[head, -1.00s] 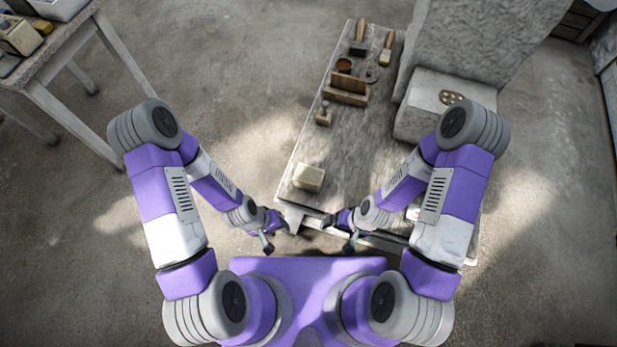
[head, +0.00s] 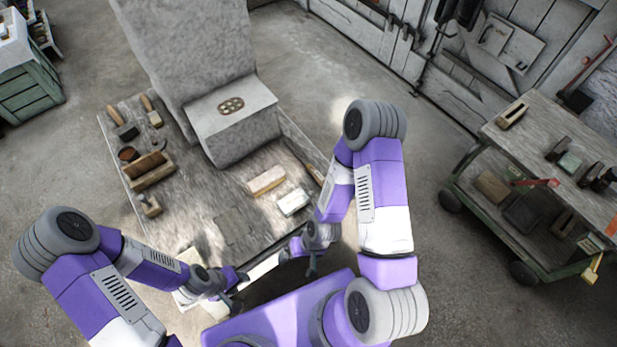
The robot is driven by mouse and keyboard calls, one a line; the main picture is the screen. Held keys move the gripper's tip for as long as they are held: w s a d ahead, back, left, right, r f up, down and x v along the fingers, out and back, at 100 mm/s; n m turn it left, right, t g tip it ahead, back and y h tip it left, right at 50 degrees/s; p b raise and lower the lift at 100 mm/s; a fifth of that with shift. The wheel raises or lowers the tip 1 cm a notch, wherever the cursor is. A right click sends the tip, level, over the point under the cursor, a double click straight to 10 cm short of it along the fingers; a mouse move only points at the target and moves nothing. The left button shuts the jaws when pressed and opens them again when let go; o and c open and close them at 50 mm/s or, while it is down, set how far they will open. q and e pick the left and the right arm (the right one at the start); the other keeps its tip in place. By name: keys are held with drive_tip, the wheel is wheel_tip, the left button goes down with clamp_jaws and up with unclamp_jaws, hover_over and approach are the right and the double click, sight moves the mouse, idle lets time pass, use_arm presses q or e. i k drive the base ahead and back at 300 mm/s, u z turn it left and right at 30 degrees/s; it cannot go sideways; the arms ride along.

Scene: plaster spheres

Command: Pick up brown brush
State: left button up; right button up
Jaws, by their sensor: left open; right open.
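Two brushes lie at the far left corner of the low wooden table (head: 215,200). One brush (head: 125,130) has a wooden handle and a dark head. The other brush (head: 153,115) has a wooden handle and a paler tan head. I cannot tell for sure which is the brown brush. My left gripper (head: 236,304) is open and empty at the table's near edge, in front of my body. My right gripper (head: 312,270) is open and empty near the same edge, further right. Both are far from the brushes.
A large stone block (head: 205,50) with a stepped base stands on the table. A wooden caddy (head: 151,172), a brown round pot (head: 128,154), a tan block (head: 267,181) and a white block (head: 293,202) lie around it. A tool cart (head: 540,150) stands at right.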

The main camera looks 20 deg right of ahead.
sight(273, 177)
drive_tip(key=u, duration=2.95)
drive_tip(key=k, duration=1.05)
drive_tip(key=z, duration=1.3)
drive_tip(key=i, duration=0.5)
drive_tip(key=u, duration=0.1)
